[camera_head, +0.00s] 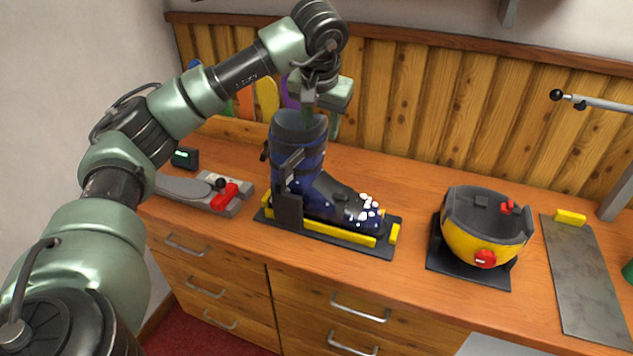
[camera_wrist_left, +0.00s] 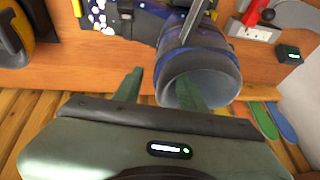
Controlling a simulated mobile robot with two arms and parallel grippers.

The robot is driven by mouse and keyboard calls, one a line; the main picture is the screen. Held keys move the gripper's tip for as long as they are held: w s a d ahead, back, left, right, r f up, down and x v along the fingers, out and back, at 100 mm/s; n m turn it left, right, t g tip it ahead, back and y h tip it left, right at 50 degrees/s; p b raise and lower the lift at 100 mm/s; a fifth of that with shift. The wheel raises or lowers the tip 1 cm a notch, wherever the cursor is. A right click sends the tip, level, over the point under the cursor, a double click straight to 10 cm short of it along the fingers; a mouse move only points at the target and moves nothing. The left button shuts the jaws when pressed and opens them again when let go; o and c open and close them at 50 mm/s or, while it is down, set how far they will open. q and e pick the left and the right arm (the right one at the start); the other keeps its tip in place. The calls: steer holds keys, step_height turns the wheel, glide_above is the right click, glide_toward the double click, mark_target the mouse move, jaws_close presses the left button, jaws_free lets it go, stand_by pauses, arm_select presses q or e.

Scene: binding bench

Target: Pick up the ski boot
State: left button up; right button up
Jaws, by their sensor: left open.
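The dark blue ski boot (camera_head: 300,165) stands upright with white specks on its toe, in a black holder with yellow rails (camera_head: 325,231). My left gripper (camera_head: 321,118) is open above the boot's cuff, pointing down. My right gripper is not in view.
A yellow and black bowl-shaped item (camera_head: 478,240) sits on a black pad at the right. A grey plate (camera_head: 588,285) lies beyond it, under a metal arm with a black knob (camera_head: 557,95). A red-handled device (camera_head: 222,195) and small black display (camera_head: 185,157) are at the left.

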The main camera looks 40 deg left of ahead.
mark_target(324, 143)
arm_select(q)
steer(key=shift+w+f, duration=0.1)
steer(key=shift+f, duration=0.3)
steer(key=p+x, duration=0.1)
steer(key=x, duration=0.3)
steer(key=shift+w+p, duration=0.2)
steer(key=shift+p, duration=0.15)
steer(key=shift+w+a+f, duration=0.1)
steer(key=shift+f, duration=0.25)
steer(key=shift+c, duration=0.7)
jaws_close()
steer(key=shift+r, duration=0.1)
